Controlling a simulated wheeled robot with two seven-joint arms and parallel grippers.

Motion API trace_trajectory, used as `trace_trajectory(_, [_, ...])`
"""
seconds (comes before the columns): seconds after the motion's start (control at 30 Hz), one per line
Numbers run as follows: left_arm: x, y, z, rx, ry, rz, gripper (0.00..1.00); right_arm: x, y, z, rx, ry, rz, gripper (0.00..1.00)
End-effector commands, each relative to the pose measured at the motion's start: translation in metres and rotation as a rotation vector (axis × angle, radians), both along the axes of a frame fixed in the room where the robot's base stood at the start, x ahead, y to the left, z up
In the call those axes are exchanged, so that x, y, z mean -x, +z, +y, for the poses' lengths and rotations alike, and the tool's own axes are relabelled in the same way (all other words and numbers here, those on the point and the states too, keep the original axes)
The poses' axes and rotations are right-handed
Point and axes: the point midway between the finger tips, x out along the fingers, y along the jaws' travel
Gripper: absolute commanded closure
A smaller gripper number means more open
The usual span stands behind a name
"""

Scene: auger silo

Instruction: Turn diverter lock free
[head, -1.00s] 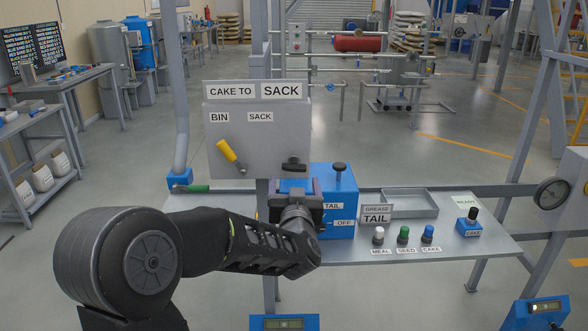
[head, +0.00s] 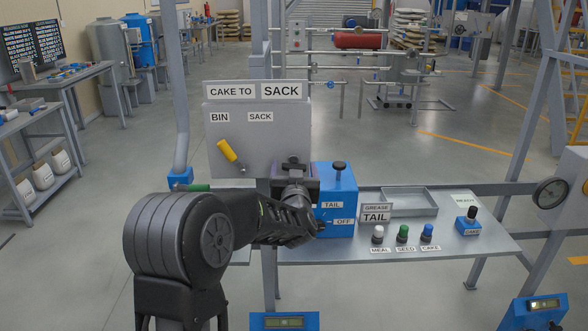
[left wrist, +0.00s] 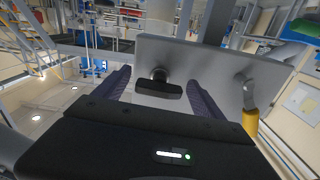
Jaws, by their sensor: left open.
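The grey diverter box (head: 258,140) has signs reading "CAKE TO SACK", BIN and SACK. Its yellow-handled lever (head: 228,151) tilts up and left toward BIN. The black T-shaped lock knob (head: 293,160) is at the box's lower right, mostly hidden behind my gripper. In the left wrist view, the knob (left wrist: 158,87) lies crosswise between the two purple-grey fingers, with visible gaps on both sides. My left gripper (head: 294,178) is open in front of it, and no contact shows. The yellow lever (left wrist: 250,121) shows to the right of the fingers there. My right gripper is out of view.
A blue grease box (head: 340,185) with a black knob stands close right of my gripper. The bench (head: 400,248) carries MEAL, SEED and CAKE buttons and a grey tray (head: 408,202). A green-handled lever (head: 196,188) is at the left below the diverter box.

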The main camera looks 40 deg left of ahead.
Motion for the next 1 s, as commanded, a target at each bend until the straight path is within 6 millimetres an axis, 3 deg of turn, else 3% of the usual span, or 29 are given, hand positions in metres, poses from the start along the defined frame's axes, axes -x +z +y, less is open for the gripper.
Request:
trace_trajectory(0.07, [0.000, 0.000, 0.000, 0.000, 0.000, 0.000, 0.21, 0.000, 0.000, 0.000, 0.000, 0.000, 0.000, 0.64])
trace_trajectory(0.8, [0.000, 0.000, 0.000, 0.000, 0.000, 0.000, 0.81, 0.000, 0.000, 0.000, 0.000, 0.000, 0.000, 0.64])
trace_trajectory(1.0, [0.000, -0.004, 0.000, 0.044, 0.001, -0.033, 0.82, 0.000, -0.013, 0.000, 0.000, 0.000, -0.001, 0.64])
